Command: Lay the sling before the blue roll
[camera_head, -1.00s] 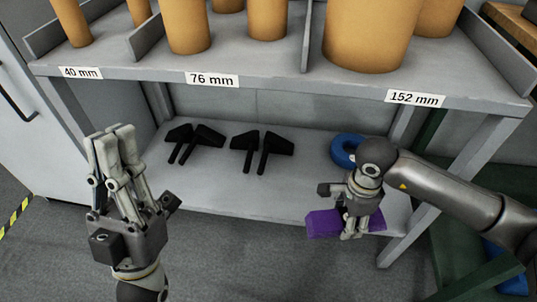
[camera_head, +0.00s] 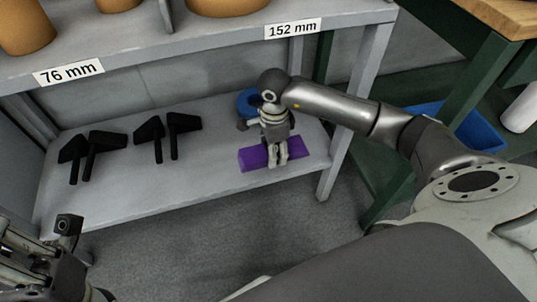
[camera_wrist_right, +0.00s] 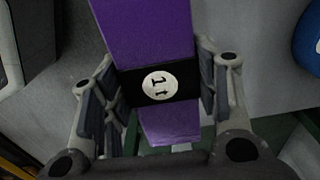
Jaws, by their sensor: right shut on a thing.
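The purple sling (camera_head: 255,157) has a black band marked "1t" (camera_wrist_right: 160,84). It is at the lower shelf's right end, in front of the blue roll (camera_head: 245,103) and apart from it. My right gripper (camera_head: 277,163) points down and is shut on the sling; its fingers flank the band in the wrist view (camera_wrist_right: 155,95). I cannot tell whether the sling touches the shelf. The roll is partly hidden by my right wrist; its edge shows in the wrist view (camera_wrist_right: 310,40). My left gripper (camera_head: 35,255) is partly cut off at lower left, its opening unclear.
Several black angled tools (camera_head: 125,148) lie on the lower shelf (camera_head: 190,185), left of the sling. A grey leg (camera_head: 352,110) stands to the right. The upper shelf (camera_head: 190,50) carries tan rolls. A green-legged bench (camera_head: 465,95) and blue bin (camera_head: 475,130) are farther right.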

